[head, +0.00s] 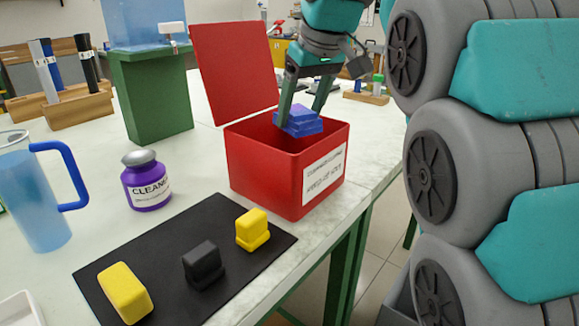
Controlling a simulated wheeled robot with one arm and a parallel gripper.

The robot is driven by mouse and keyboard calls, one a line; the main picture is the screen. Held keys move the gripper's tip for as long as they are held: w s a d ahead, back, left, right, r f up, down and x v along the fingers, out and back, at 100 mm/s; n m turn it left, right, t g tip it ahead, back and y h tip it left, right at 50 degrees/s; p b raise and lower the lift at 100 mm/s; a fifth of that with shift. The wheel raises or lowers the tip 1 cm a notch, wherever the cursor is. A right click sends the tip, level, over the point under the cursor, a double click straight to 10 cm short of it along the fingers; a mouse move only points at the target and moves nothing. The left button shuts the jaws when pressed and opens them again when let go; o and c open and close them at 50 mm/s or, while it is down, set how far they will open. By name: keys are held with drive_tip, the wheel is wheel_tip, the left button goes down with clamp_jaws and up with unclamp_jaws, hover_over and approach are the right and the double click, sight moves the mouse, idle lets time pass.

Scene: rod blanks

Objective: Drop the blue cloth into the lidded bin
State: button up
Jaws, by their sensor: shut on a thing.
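The blue cloth (300,121) is a folded stack held between the fingers of my gripper (302,108). It is over the open mouth of the red bin (262,171), its lower part at about rim height in the picture. Whether it touches the bin's inside cannot be told. The bin's red lid (234,68) stands open, tilted back at the left. A white label is on the bin's right face. The bin's floor is hidden.
A black mat (225,285) in front holds two yellow blocks (125,291) and a black block (203,264). A purple cleaner jar (146,182) and a blue pitcher (35,200) stand left. A green stand (152,95) is behind. The table edge runs close right of the bin.

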drive_tip(key=o, duration=1.3)
